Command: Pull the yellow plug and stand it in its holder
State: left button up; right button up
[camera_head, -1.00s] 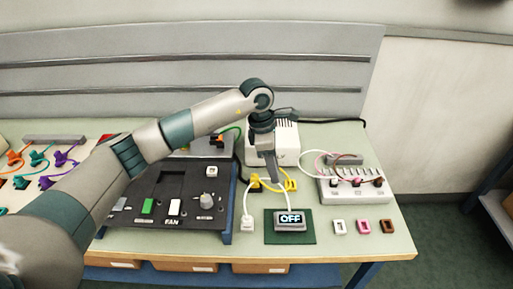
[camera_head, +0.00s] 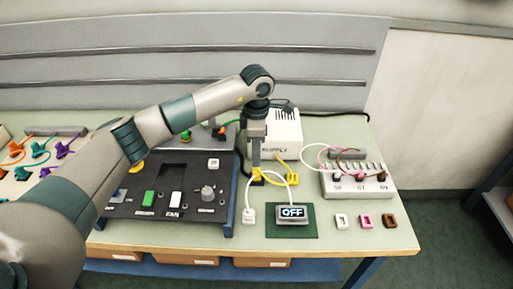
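No holder for the yellow plug can be clearly picked out. My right gripper is not in view.
A display reading OFF (camera_head: 291,212) lies on a green mat (camera_head: 310,224), with a white block (camera_head: 249,217) to its left. A dark control panel (camera_head: 130,209) is further left. At right are a terminal block (camera_head: 357,184) and white, pink and brown pieces (camera_head: 365,221).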

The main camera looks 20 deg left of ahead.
aim_at(257, 169)
pick_arm(q)
notch_tip(257, 169, down, 4)
jog(key=shift+f+b, duration=0.25)
jog(key=shift+b, duration=1)
jog(key=shift+f+b, duration=0.85)
jog(key=shift+f, duration=0.05)
jog(key=shift+c, duration=0.3)
grip_shut()
jog(key=shift+r, duration=0.15)
jog(key=shift+w+r, duration=0.1)
jog(key=shift+r, duration=0.25)
jog(key=shift+r+p, duration=0.9)
jog(key=shift+r, duration=1.1)
